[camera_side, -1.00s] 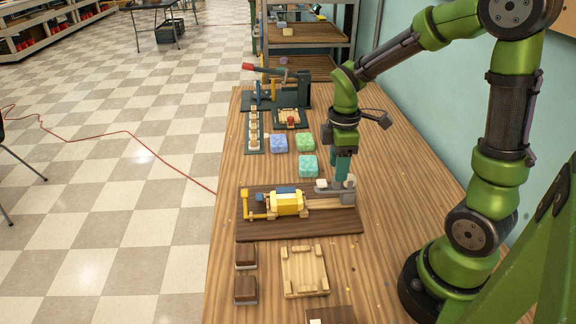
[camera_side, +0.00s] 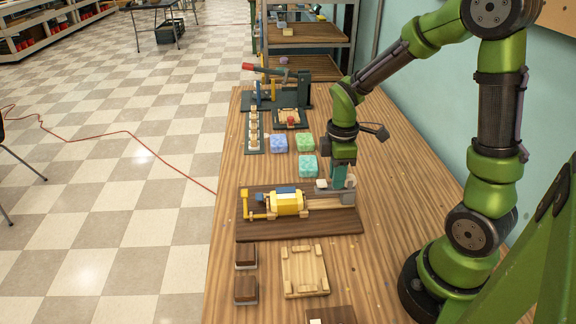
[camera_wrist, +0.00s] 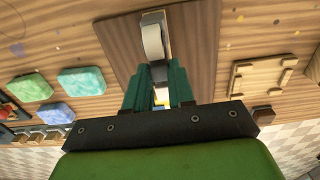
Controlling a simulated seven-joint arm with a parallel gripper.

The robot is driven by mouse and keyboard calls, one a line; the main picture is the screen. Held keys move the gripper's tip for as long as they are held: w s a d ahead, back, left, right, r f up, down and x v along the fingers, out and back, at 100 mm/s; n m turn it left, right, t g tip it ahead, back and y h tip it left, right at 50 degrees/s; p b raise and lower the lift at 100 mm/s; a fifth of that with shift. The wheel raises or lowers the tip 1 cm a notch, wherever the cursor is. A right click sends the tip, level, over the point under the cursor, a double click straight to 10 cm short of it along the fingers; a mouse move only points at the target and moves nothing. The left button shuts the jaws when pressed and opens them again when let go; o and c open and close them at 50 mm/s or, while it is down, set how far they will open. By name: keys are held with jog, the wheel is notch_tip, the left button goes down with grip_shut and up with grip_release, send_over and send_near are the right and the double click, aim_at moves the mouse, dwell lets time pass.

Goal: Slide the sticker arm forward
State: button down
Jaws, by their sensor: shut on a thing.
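The sticker arm (camera_side: 335,194) is a grey slide at the right end of a dark wooden board (camera_side: 300,225). It carries a small pale block at its left and a round grey roll at its right. The roll (camera_wrist: 154,38) shows beyond my fingers in the wrist view. The exact grip point is mostly hidden by the fingers.
Blue (camera_side: 279,144), green (camera_side: 305,142) and teal (camera_side: 308,166) soaps lie behind the board. A wooden tray (camera_side: 304,272) and two brown-topped blocks (camera_side: 246,289) are in front. A dark press (camera_side: 290,90) stands at the far end.

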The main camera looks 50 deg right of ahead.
jog(key=w+a, duration=0.6)
jog(key=shift+w+a, duration=0.25)
jog(key=c, duration=1)
grip_release()
jog(key=shift+o, duration=0.2)
jog(key=shift+d+r, duration=0.1)
jog(key=shift+r, duration=0.05)
notch_tip(320, 180, up, 17)
jog(key=shift+s+f, duration=0.1)
jog(key=shift+f, duration=0.1)
